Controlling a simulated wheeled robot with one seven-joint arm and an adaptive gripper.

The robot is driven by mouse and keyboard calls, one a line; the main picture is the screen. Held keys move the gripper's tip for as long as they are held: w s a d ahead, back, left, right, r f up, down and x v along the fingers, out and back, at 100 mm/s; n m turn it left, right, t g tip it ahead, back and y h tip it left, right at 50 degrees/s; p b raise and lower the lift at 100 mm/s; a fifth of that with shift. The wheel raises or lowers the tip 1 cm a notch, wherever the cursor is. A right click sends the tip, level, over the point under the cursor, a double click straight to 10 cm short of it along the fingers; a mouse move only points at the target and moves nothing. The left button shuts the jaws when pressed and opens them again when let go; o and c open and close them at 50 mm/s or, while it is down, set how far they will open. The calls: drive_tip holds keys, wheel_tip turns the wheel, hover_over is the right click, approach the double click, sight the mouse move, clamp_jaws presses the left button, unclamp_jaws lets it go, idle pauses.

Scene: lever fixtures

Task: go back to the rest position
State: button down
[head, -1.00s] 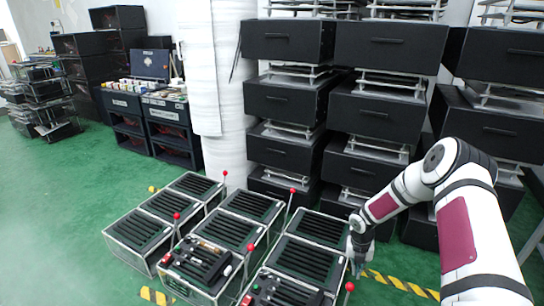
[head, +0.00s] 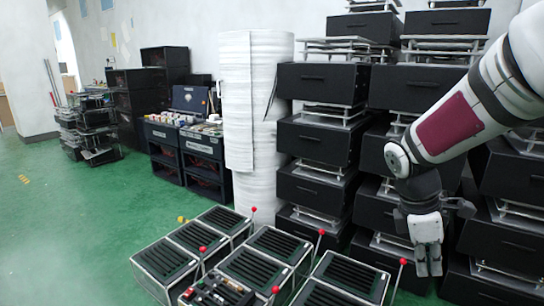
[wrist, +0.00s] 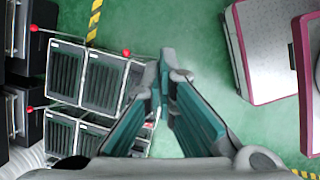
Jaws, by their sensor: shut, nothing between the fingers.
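My gripper (head: 428,260) hangs pointing down at the right in the head view, in front of the stacked black drawers. Its fingers are shut with nothing between them. In the wrist view my gripper (wrist: 165,85) points over the green floor, its teal fingers meeting at the tips. The lever fixtures (head: 270,252) are grey-framed boxes with black slotted tops on the floor, left of my gripper. Several red-knobbed levers stand up from them, one red knob (head: 403,262) close to the left of my gripper. The fixtures also show in the wrist view (wrist: 102,80).
Stacked black drawers (head: 315,140) stand behind my gripper. A white wrapped column (head: 238,120) is left of them. Black crates with small goods (head: 205,165) stand farther left. Green floor (head: 60,230) is free at the left. Yellow-black tape (wrist: 95,20) marks the floor.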

drive_tip(key=s+a+r+m+y, duration=0.15)
drive_tip(key=s+a+m, duration=0.3)
drive_tip(key=s, duration=0.45)
drive_tip(key=s+a+r+m+t+y, duration=0.1)
drive_tip(key=s+a+r+m, duration=0.3)
drive_tip(key=s, duration=0.5)
drive_tip(key=s+a+r+m+y, duration=0.1)
drive_tip(key=s+a+m, duration=0.2)
drive_tip(key=s+m, duration=0.5)
wheel_tip(320, 180, up, 27)
drive_tip(key=s+n+t+p, duration=0.1)
drive_tip(key=n+t+p, duration=0.1)
drive_tip(key=p, duration=2.3)
drive_tip(key=shift+s+d+f+t, duration=0.15)
drive_tip(key=shift+s+f+t, duration=0.05)
drive_tip(key=shift+t, duration=0.7)
